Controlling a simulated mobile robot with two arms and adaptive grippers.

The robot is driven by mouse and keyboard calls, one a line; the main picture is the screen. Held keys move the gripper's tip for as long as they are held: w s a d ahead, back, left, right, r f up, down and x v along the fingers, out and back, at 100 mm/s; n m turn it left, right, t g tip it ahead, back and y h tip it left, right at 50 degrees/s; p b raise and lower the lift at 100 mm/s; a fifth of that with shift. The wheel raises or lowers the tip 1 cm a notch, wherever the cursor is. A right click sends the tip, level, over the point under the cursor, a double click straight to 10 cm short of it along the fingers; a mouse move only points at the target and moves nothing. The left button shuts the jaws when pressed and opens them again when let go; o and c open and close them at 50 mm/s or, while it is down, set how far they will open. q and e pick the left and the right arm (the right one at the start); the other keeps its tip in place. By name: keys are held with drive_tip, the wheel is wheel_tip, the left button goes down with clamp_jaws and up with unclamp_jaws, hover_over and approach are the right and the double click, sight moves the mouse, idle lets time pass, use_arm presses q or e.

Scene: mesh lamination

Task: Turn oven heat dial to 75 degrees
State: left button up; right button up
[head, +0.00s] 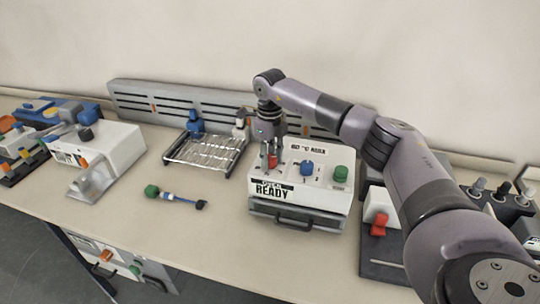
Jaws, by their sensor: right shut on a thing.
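The oven (322,200) is a white box with a drawer handle below, in the middle of the bench. Its front label seems to read "OVEN READY". A red dial (272,162) is on its top left. My right gripper (271,157) points straight down over it, shut on the red dial. The fingers partly cover the dial, and its pointer and scale cannot be read. A blue knob (307,169) and a green knob (340,173) stand to its right. My left gripper is not in view.
A wire rack tray (205,153) with blue and grey clamps stands left of the oven. A small green-ended tool (172,196) lies in front of it. A white machine (100,146) stands further left. Another station with a red lever (378,224) is at right.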

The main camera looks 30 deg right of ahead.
drive_tip(key=m+p, duration=0.1)
drive_tip(key=m, duration=0.4)
drive_tip(key=shift+r+m, duration=0.1)
drive_tip(key=shift+m, duration=0.2)
drive_tip(key=m+p, duration=0.1)
drive_tip(key=m, duration=0.4)
drive_tip(key=shift+d+m, duration=0.1)
drive_tip(key=shift+m, duration=0.2)
drive_tip(key=m+p, duration=0.1)
drive_tip(key=m, duration=0.4)
drive_tip(key=shift+p, duration=0.3)
drive_tip(key=m+p, duration=0.1)
drive_tip(key=m, duration=0.4)
drive_tip(key=o, duration=1.1)
drive_tip(key=shift+o, duration=0.2)
